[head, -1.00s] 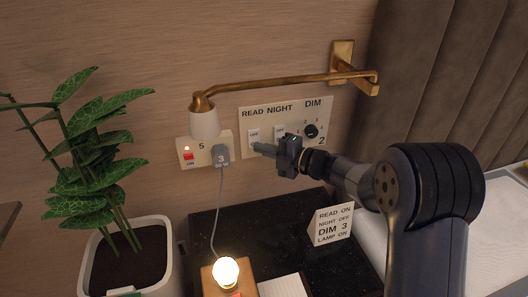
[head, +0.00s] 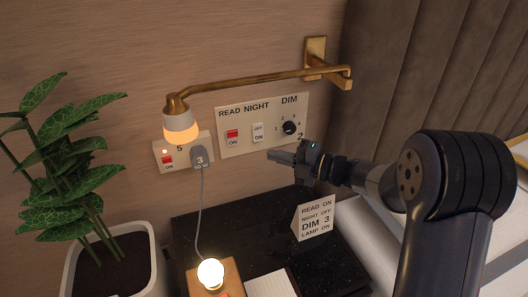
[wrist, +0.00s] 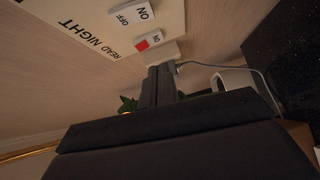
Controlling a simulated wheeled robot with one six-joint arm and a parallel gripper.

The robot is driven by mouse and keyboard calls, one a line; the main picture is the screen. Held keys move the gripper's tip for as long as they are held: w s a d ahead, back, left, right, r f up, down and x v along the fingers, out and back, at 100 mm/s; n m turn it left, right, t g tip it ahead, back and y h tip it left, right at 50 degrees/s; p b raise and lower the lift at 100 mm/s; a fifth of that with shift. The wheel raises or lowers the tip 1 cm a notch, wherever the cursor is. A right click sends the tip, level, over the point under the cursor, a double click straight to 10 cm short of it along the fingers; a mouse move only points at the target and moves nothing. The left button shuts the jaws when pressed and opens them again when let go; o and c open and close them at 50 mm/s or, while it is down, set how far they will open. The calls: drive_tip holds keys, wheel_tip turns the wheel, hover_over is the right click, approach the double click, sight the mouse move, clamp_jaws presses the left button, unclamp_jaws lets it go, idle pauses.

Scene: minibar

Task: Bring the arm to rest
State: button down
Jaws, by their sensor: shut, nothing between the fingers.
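My gripper (head: 282,156) is shut and empty in the head view, in the air in front of and below the wall switch panel (head: 222,148). Its closed fingers (wrist: 158,86) also show in the wrist view, apart from the wall. On the panel the READ switch (head: 233,137) shows red with ON, and the NIGHT switch (head: 258,132) is white. The DIM knob (head: 290,128) is at the panel's right, above my gripper. The reading lamp (head: 181,127) glows orange at its lower part.
A brass lamp arm (head: 250,82) reaches across the wall above. A plug (head: 199,160) with a cord sits in the socket plate. A sign card (head: 312,221) and a lit bulb (head: 211,273) stand on the dark top (head: 262,238). A potted plant (head: 75,165) is at left, the bed at right.

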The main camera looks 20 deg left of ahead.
drive_tip(key=shift+d, duration=0.2)
drive_tip(key=s+a+p, duration=0.2)
drive_tip(key=s+a, duration=0.1)
drive_tip(key=a, duration=0.4)
drive_tip(key=d+r, duration=0.1)
drive_tip(key=d, duration=0.7)
drive_tip(key=shift+s, duration=0.1)
